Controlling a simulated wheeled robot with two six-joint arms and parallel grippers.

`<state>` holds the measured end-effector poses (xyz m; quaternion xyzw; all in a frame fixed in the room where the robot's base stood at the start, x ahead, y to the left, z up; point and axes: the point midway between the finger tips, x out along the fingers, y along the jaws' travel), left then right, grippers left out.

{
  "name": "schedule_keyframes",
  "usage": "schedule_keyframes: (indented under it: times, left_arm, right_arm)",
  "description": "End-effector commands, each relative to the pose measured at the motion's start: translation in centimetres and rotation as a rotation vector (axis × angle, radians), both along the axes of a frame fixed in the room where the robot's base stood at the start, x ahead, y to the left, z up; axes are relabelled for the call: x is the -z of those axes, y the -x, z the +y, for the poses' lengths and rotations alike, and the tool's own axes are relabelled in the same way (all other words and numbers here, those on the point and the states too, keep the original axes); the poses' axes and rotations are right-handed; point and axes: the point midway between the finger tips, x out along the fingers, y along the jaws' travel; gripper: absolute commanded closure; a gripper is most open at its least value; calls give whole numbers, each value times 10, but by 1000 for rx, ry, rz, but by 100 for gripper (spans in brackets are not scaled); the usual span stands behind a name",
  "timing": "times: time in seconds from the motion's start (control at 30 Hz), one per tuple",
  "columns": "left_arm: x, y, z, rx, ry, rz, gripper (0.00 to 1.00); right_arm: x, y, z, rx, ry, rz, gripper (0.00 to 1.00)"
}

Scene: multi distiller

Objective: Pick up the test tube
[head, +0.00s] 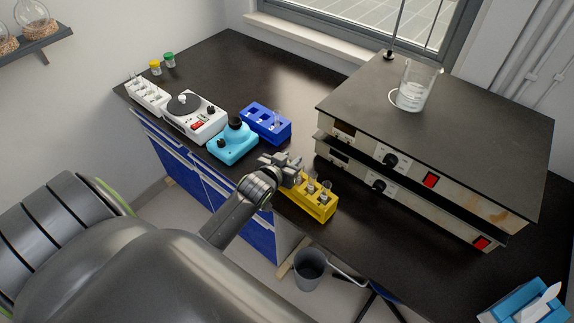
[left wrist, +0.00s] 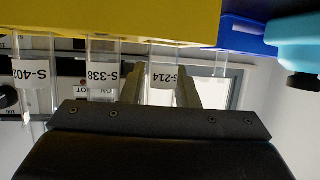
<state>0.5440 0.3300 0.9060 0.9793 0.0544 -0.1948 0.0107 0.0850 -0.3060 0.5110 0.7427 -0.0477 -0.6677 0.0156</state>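A yellow rack (head: 318,212) on the dark bench holds several clear test tubes, one of them at its right end (head: 326,192). In the left wrist view the yellow rack (left wrist: 105,18) appears at the top, with labelled tubes S-402 (left wrist: 34,75), S-338 (left wrist: 103,75) and S-214 (left wrist: 163,75) hanging down in the picture. My left gripper (head: 290,170) is at the left end of the yellow rack. In the wrist view its fingers (left wrist: 162,88) lie on either side of tube S-214; whether they press on it is unclear. My right gripper is not in view.
A blue rack (head: 265,123) with a tube, a cyan device (head: 233,145) and a white device (head: 194,118) stand left of the yellow rack. Stacked hotplates (head: 430,130) with a beaker (head: 412,94) stand close behind on the right.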

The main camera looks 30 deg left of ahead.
Motion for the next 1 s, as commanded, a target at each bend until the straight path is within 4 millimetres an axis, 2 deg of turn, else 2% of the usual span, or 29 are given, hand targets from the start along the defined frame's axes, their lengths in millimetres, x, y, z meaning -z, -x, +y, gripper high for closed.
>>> schedule_keyframes:
  times: [0.17,0.4,0.67,0.77,1.0]
  left_arm:
    - [0,0,0,0,0,0,73]
    - [0,0,0,0,0,0,100]
    - [-3,0,0,0,-1,-1,100]
    - [-12,0,1,0,-1,-3,100]
    - [-54,0,0,1,-2,-5,100]
  right_arm:
    - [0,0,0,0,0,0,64]
    - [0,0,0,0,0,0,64]
    - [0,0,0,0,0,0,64]
    - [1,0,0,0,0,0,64]
    - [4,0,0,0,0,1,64]
